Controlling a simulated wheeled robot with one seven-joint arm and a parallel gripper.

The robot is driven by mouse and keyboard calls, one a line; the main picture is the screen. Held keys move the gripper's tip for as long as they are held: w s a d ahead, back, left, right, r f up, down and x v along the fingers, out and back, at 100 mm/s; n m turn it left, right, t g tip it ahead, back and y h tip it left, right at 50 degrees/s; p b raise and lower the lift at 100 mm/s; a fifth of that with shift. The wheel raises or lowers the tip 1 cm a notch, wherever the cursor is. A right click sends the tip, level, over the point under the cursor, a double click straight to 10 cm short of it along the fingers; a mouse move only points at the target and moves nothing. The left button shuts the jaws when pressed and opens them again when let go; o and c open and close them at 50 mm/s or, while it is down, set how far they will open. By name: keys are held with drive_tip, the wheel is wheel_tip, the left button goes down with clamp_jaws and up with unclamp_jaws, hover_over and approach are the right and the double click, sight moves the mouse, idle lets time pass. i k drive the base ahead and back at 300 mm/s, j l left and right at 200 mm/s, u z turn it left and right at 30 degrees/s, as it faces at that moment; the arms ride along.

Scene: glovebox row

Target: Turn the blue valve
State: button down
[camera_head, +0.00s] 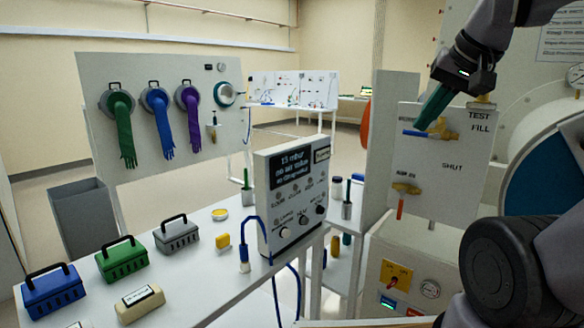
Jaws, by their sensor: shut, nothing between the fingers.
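The blue valve is a brass valve with a blue lever handle (415,133), high on the white panel (450,190) at the right. The lever lies roughly level, pointing left from the brass body (440,130). My gripper (421,127) reaches down from the upper right with green fingers shut and empty. Its fingertips are just above the blue lever and overlap the valve in the picture; I cannot tell whether they touch. A second brass valve (407,188) with an orange-red handle (400,207) hanging down sits lower on the same panel.
A grey control box (290,195) stands on the white table, with blue, green and grey cases (122,257) at the left. A glove panel (165,110) is behind. A large white cylinder with a blue face (545,175) stands close right of the valve panel. A yellow switch (397,275) is below.

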sight(437, 136)
drive_tip(key=z, duration=1.85)
drive_tip(key=j+u, duration=0.2)
drive_tip(key=u, duration=0.15)
drive_tip(key=j+u, duration=0.2)
drive_tip(key=u, duration=0.2)
drive_tip(key=j+u, duration=0.35)
drive_tip(key=k+l, duration=0.05)
drive_tip(key=l, duration=0.05)
